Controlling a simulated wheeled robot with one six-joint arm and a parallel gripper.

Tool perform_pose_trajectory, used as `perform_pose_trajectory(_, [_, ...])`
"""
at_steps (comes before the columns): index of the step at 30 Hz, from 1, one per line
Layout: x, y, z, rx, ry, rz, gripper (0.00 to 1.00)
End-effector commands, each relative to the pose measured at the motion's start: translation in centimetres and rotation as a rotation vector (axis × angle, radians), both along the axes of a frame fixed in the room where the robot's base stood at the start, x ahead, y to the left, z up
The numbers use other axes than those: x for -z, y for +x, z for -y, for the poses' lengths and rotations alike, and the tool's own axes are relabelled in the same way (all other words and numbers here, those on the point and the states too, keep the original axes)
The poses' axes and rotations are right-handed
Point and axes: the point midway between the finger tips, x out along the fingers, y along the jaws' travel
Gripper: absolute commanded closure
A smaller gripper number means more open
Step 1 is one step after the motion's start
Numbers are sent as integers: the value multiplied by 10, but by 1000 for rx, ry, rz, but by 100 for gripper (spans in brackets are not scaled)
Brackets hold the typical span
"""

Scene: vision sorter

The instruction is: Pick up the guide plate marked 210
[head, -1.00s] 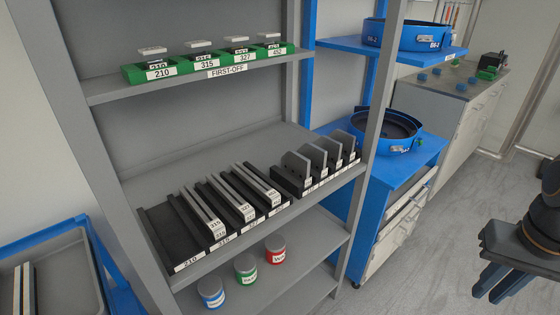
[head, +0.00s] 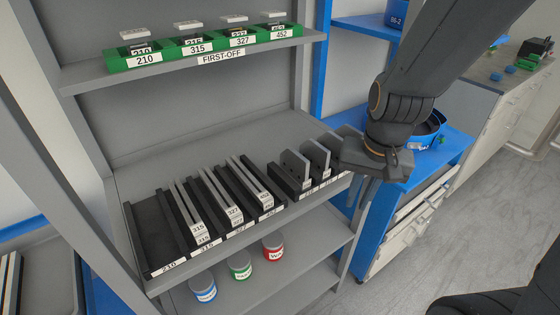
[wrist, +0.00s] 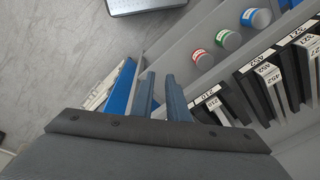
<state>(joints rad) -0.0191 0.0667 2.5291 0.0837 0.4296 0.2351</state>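The guide plate marked 210 (head: 295,170) appears to be the leftmost of several upright grey plates in the black rack at the right of the middle shelf. A label reading 210 (wrist: 207,98) shows at that rack in the wrist view. My gripper (head: 364,192) is at the right end of this rack, in front of the shelf post, and hides part of the right-hand plates. In the wrist view my gripper (wrist: 159,84) has its two fingers apart with nothing between them. The plates lie to the right of the fingers there, partly hidden by my gripper body.
A black rail rack (head: 150,235) left of the plates has an empty 210 slot and rails marked 315, 327 and 452. Green bins (head: 130,60) stand on the upper shelf. Three cans (head: 240,268) stand below. A blue bench (head: 440,150) is to the right.

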Motion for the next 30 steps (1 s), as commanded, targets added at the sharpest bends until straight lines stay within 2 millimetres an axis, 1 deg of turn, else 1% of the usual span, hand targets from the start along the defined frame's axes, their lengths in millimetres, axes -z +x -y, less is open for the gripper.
perform_pose_trajectory(1, [-12, 6, -8, 113, 29, 5, 86])
perform_pose_trajectory(5, [-32, 26, -33, 506, 132, 10, 86])
perform_pose_trajectory(9, [-52, 50, -59, 948, 254, -5, 86])
perform_pose_trajectory(15, [-77, 79, -88, 1521, 411, -61, 86])
perform_pose_trajectory(18, [-86, 91, -99, 1763, 477, -95, 86])
perform_pose_trajectory(21, [-93, 100, -108, 1960, 531, -130, 86])
perform_pose_trajectory(24, [-97, 106, -113, 2097, 567, -158, 86])
perform_pose_trajectory(27, [-96, 110, -117, 2169, 585, -173, 86])
perform_pose_trajectory(29, [-91, 112, -118, 2187, 590, -177, 86])
perform_pose_trajectory(30, [-85, 114, -120, 2192, 590, -179, 86])
